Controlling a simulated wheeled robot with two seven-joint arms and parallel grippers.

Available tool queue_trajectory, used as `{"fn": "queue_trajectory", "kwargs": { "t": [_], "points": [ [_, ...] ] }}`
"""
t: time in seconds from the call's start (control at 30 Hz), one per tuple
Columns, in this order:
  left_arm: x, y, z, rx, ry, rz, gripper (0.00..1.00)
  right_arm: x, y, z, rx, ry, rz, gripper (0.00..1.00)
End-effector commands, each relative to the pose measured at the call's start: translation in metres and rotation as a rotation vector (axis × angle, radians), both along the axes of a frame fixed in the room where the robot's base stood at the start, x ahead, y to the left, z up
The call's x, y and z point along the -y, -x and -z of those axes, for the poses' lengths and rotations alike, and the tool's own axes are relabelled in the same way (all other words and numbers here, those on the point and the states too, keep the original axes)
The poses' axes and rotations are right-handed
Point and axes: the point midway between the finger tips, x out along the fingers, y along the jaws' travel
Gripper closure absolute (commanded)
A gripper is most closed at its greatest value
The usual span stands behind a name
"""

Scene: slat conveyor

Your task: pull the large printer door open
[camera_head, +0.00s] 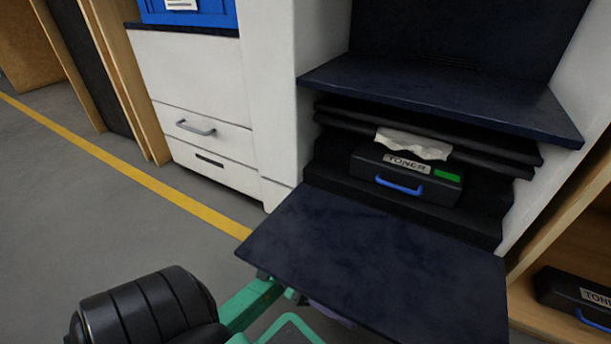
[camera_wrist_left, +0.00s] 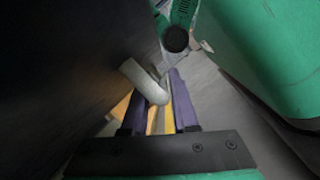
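The large printer door (camera_head: 375,265) is a dark navy panel, swung down and out from the white printer, standing open below the toner bay. In the left wrist view its dark face (camera_wrist_left: 60,70) fills the left side. A grey handle (camera_wrist_left: 145,82) sticks out there, right at my left gripper's fingertips. My left gripper's two purple fingers (camera_wrist_left: 163,95) have a narrow gap between them. The handle overlaps the left finger, and I cannot tell whether they grip it. In the head view the gripper is mostly hidden under the door. My right gripper is not in view.
A toner cartridge (camera_head: 405,178) with a blue handle sits inside the bay, with crumpled paper (camera_head: 413,144) above it. A dark shelf (camera_head: 440,95) juts out over the bay. White drawers (camera_head: 205,128) stand left. Another toner unit (camera_head: 575,295) lies on a wooden shelf at right. Grey floor at left is clear.

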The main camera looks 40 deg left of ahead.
Motion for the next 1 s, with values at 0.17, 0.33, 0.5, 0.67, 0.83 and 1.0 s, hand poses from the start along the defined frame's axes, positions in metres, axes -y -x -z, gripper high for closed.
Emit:
{"fn": "queue_trajectory", "kwargs": {
  "t": [0.17, 0.33, 0.5, 0.67, 0.83, 1.0],
  "points": [
    [-0.029, 0.000, 0.008, -0.003, -0.002, -0.002, 0.73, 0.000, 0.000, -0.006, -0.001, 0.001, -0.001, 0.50],
    [-0.062, 0.000, 0.020, -0.001, -0.002, -0.002, 0.73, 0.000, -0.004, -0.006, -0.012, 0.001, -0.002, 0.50],
    [-0.101, 0.001, 0.037, -0.003, -0.005, 0.000, 0.73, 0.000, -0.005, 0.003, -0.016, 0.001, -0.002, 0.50],
    [-0.122, 0.002, 0.041, 0.000, -0.001, 0.007, 0.73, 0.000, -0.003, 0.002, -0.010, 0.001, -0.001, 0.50],
    [-0.132, 0.002, 0.044, 0.000, 0.000, -0.003, 0.73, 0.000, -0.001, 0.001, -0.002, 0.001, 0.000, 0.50],
    [-0.132, 0.002, 0.043, 0.001, 0.001, -0.003, 0.73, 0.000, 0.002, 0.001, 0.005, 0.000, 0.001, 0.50]
  ]
}}
